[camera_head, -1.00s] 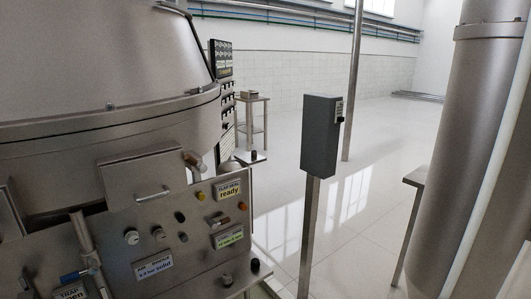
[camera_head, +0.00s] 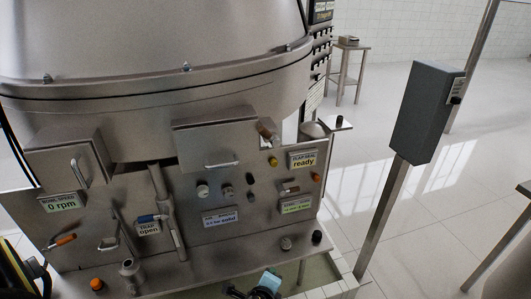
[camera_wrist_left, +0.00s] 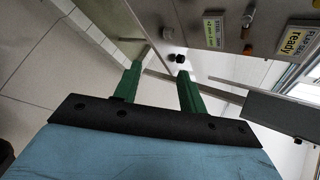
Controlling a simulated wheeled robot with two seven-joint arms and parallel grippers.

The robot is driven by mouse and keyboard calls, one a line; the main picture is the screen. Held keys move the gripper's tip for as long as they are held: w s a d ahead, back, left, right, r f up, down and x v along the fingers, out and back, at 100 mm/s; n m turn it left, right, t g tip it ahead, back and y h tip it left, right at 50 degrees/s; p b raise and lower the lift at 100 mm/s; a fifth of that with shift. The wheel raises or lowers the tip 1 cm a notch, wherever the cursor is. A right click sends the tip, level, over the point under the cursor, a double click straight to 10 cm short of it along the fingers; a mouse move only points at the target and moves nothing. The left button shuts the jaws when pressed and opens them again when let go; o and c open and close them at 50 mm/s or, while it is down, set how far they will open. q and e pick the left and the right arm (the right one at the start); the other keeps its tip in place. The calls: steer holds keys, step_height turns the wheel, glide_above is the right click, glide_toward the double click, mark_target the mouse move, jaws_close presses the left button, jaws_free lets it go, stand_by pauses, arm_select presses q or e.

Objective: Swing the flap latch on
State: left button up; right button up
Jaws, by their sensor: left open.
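A steel flap box (camera_head: 215,132) with a bar handle (camera_head: 222,164) sits on the upper middle of the separator's panel in the head view. A short lever with a brown end (camera_head: 265,131) stands at its upper right corner; it looks like the flap latch, though I cannot tell its position for sure. My right gripper is not in view.
A second box (camera_head: 65,160) is at left.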

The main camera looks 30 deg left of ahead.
arm_select(q)
steer(key=w+r+m+t+y+p, duration=0.1)
steer(key=w+r+t, duration=0.1)
steer(key=r, duration=0.8)
steer(key=w+r+m+t+y+p, duration=0.1)
steer(key=w+r+m+t+y, duration=0.15)
steer(key=r, duration=0.75)
steer(key=t+y+p, duration=0.1)
steer(key=y+p, duration=0.1)
steer(key=y, duration=0.1)
glide_toward(265, 135)
steer(key=shift+n, duration=0.25)
steer(key=p+x, duration=0.1)
steer(key=x, duration=0.7)
steer(key=shift+w+a+r, duration=0.1)
steer(key=shift+w+a, duration=0.1)
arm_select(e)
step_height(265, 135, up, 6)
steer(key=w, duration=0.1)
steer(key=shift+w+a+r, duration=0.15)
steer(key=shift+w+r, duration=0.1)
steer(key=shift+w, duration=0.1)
arm_select(q)
jaws_close()
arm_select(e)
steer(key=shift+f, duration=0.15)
